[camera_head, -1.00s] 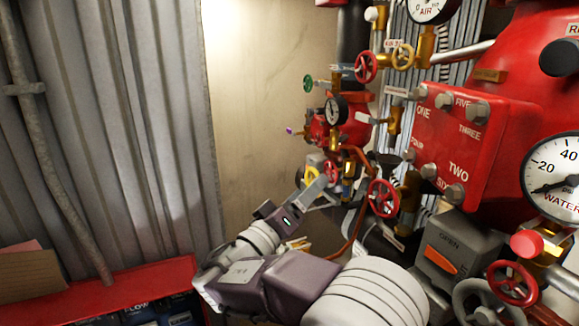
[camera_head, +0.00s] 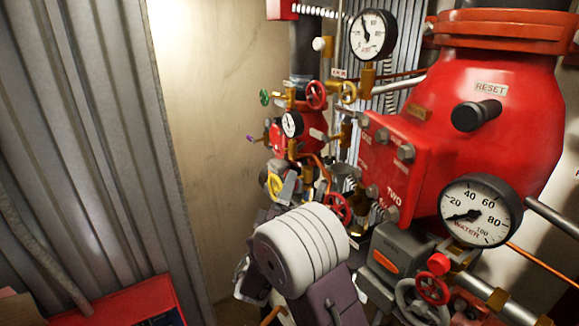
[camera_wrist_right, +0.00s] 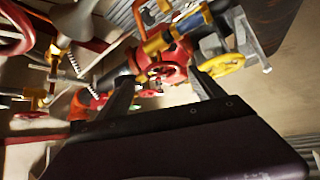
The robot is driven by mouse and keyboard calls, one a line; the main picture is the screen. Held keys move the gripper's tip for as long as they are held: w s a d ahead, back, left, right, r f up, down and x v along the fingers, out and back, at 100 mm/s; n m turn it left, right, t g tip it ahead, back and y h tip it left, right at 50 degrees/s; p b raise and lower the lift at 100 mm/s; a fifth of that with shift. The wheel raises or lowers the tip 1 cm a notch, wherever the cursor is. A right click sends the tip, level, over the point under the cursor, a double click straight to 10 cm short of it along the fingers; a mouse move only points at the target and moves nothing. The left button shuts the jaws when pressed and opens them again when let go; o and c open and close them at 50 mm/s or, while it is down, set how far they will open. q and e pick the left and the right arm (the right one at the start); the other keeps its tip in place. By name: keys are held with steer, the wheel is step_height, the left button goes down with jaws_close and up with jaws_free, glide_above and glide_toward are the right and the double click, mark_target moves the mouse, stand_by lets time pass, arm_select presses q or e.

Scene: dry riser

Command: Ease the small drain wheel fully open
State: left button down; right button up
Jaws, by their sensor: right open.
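Several small handwheels are in view, and no drain label is readable. A yellow wheel (camera_head: 275,185) sits low on the pipework in the head view, and it also shows in the right wrist view (camera_wrist_right: 222,64). A small red wheel (camera_wrist_right: 167,73) is left of it there, beyond the gap between my fingers. A larger red wheel (camera_head: 337,207) stands right of the yellow one in the head view. My right gripper (camera_wrist_right: 163,84) is open, its fingers apart with nothing seen between them. In the head view my arm mostly hides it. My left gripper is out of view.
A large red valve body (camera_head: 500,110) with a water gauge (camera_head: 480,210) fills the right side. Red and grey wheels (camera_head: 415,300) sit below it. Corrugated sheeting (camera_head: 80,130) closes the left. The beige wall (camera_head: 205,110) is bare. A red box (camera_head: 130,300) stands lower left.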

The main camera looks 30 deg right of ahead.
steer(key=x, duration=0.1)
steer(key=p+x, duration=0.1)
steer(key=x, duration=0.2)
steer(key=shift+w+d+f+p, duration=0.2)
steer(key=shift+d+p, duration=0.15)
steer(key=shift+p, duration=0.05)
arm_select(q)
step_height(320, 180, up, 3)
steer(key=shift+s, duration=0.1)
arm_select(e)
steer(key=shift+a, duration=0.15)
steer(key=shift+c, duration=0.4)
steer(key=c, duration=1.3)
